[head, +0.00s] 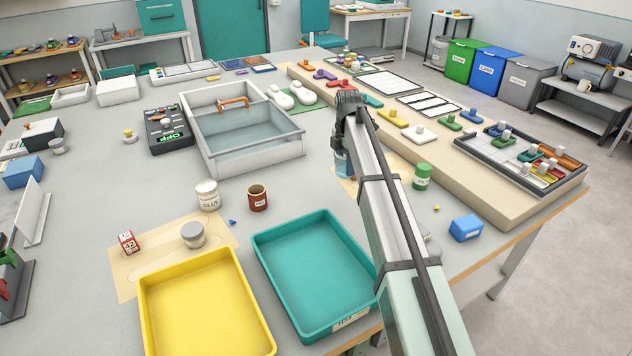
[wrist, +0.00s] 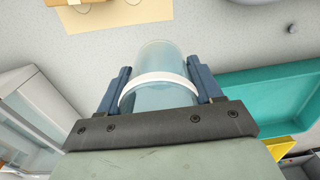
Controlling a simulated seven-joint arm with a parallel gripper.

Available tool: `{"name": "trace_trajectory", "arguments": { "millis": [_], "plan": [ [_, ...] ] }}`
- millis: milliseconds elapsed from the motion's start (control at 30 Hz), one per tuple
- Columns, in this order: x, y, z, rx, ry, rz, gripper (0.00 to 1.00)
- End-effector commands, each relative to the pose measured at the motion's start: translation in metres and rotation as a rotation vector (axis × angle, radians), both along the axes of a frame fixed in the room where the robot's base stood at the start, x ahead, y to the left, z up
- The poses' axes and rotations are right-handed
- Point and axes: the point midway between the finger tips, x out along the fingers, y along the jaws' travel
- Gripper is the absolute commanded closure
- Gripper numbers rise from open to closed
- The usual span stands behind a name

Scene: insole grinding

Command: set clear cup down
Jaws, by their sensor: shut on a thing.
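The clear cup (wrist: 160,92) is a bluish see-through cylinder with a white band around it. In the wrist view it sits between the two dark blue fingers of my gripper (wrist: 158,66), which is shut on it. In the head view a bluish part of the cup (head: 341,163) shows just left of my arm, above or on a beige mat (head: 344,188). My arm hides most of it there. I cannot tell whether its base touches a surface.
A teal tray (head: 322,329) and a yellow tray (head: 208,352) lie at the front. A grey open box (head: 252,160) stands left of the cup. A green-lidded jar (head: 422,176) and a blue block (head: 466,228) are to the right. The table between box and teal tray has bare room.

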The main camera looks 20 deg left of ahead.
Motion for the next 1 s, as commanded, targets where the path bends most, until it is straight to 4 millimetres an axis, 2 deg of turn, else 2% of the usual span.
{"name": "trace_trajectory", "arguments": {
  "millis": [167, 300, 500, 833, 1000],
  "plan": [
    [-0.018, 0.043, 0.002, -0.001, 0.001, 0.054, 0.68],
    [-0.034, 0.087, 0.002, -0.001, 0.002, 0.108, 0.68],
    [-0.049, 0.132, 0.002, -0.001, 0.003, 0.162, 0.68],
    [-0.054, 0.175, 0.004, -0.002, 0.002, 0.171, 0.68],
    [-0.045, 0.178, 0.005, -0.001, 0.001, 0.112, 0.68]
  ]
}}
